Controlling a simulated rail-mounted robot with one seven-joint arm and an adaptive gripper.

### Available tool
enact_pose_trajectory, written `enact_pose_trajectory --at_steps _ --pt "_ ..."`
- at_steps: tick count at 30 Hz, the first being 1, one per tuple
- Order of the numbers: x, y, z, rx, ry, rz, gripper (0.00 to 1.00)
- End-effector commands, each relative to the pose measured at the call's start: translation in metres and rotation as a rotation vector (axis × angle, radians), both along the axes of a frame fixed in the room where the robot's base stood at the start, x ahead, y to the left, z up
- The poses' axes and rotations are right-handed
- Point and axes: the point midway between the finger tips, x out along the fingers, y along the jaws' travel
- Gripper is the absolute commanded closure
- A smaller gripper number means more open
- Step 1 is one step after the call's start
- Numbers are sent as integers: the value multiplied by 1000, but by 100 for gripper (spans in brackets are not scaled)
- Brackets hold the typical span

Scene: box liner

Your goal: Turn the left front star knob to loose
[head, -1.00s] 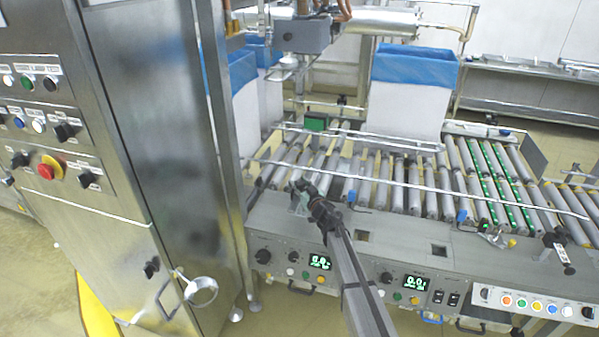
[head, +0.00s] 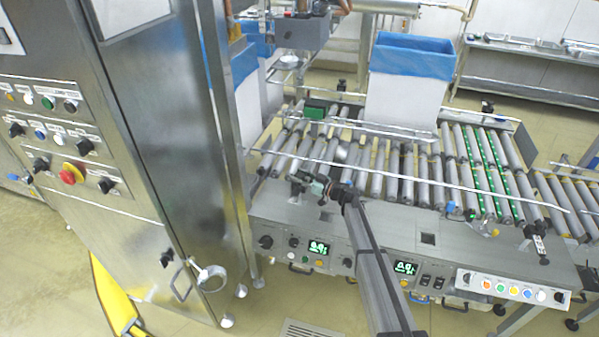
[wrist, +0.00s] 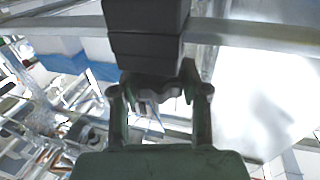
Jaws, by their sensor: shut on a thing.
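The left front star knob (wrist: 153,86) shows in the wrist view as a dark lobed shape against a dark grey block (wrist: 146,32). The two grey-green fingers of my gripper (wrist: 159,98) stand on either side of it, shut on it. In the head view my gripper (head: 308,183) is at the front left of the roller conveyor, close to the front guide rail (head: 400,179). There the knob is hidden by my gripper, and its turn position cannot be told.
A tall steel cabinet (head: 165,150) stands close on the left. The front panel carries knobs, buttons and green displays (head: 318,248). A black clamp (head: 535,240) sits at the right front.

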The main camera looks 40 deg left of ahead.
Motion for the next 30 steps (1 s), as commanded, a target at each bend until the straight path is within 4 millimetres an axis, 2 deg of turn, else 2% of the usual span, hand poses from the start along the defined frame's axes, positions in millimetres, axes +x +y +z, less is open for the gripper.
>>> enact_pose_trajectory --at_steps 1,12,30 --pt "7 4 2 2 0 42 90" --pt "5 3 -1 1 1 375 90" --pt "2 2 -7 4 0 590 90"
